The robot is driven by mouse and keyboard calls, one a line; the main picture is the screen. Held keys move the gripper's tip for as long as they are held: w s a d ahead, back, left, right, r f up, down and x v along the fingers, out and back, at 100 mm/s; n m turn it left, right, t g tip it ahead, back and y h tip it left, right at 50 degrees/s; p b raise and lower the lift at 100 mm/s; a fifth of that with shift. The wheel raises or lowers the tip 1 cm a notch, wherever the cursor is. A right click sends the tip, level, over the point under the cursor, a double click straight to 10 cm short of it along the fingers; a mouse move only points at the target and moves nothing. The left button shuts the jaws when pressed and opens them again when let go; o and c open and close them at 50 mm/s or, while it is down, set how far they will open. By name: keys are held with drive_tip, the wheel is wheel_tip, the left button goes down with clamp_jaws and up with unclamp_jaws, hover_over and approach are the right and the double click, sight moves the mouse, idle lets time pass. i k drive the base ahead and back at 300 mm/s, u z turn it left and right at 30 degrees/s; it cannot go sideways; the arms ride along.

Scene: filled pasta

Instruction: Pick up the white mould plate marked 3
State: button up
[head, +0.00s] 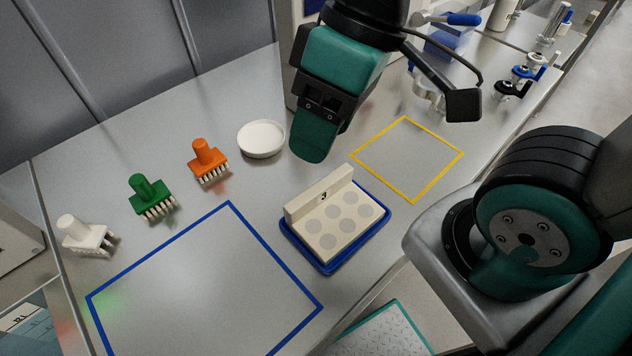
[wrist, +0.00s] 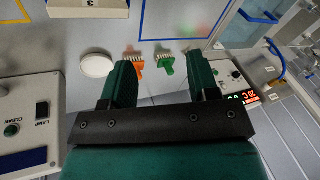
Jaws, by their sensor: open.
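The white mould plate marked 3 (head: 345,223) has several round grey spots on its flat face and a raised back wall with the number on it. It rests in a shallow blue tray (head: 331,271) on the metal worktop. In the wrist view, part of the plate (wrist: 90,9) shows at the top edge, its 3 upside down. My gripper (head: 314,138) is above the worktop, behind the plate in the head view and apart from it. In the wrist view its two green fingers (wrist: 163,82) stand wide apart with nothing between them.
A white dish (head: 261,139), an orange stamp (head: 205,155), a green stamp (head: 147,191) and a white stamp (head: 80,233) stand in a row on the left. A blue outline (head: 262,240) and a yellow outline (head: 435,134) enclose bare worktop. A control box (wrist: 28,110) shows in the wrist view.

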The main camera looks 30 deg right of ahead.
sight(329, 216)
drive_tip(key=z, duration=0.55)
drive_tip(key=k, duration=1.1)
drive_tip(key=u, duration=0.2)
drive_tip(key=i, duration=0.7)
drive_tip(key=u, duration=0.7)
